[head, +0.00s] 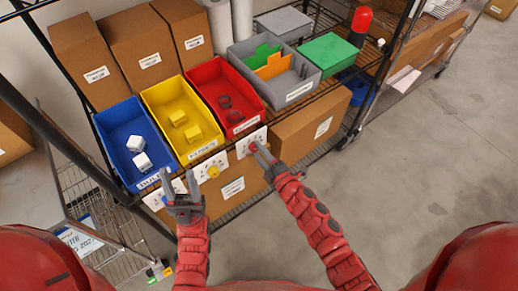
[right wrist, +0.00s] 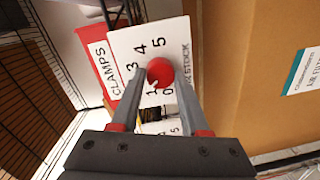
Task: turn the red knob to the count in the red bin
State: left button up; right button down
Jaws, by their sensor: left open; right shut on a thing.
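The red knob (right wrist: 160,72) sits on that card, between the fingertips of my right gripper (right wrist: 158,82). My right gripper (head: 256,149) is shut on the knob. A pale mark shows at the knob's lower left edge, but its exact setting is unclear. My left gripper (head: 180,180) is open and empty, before the blue bin's front.
A blue bin (head: 113,123) with white boxes and a yellow bin (head: 155,97) with yellow pieces stand left of the red bin. A yellow knob (head: 213,171) is between my grippers. A grey bin (head: 264,87) and cardboard box (head: 312,124) are to the right. Open floor lies further right.

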jog(key=shift+m+p, duration=0.8)
jog(key=shift+m, duration=0.6)
jog(key=shift+c, duration=2)
grip_release()
jog(key=b+v, duration=0.2)
jog(key=v, duration=1.5)
jog(key=shift+d+r, duration=0.15)
jog(key=shift+d, duration=0.1)
jog(key=shift+s, duration=0.1)
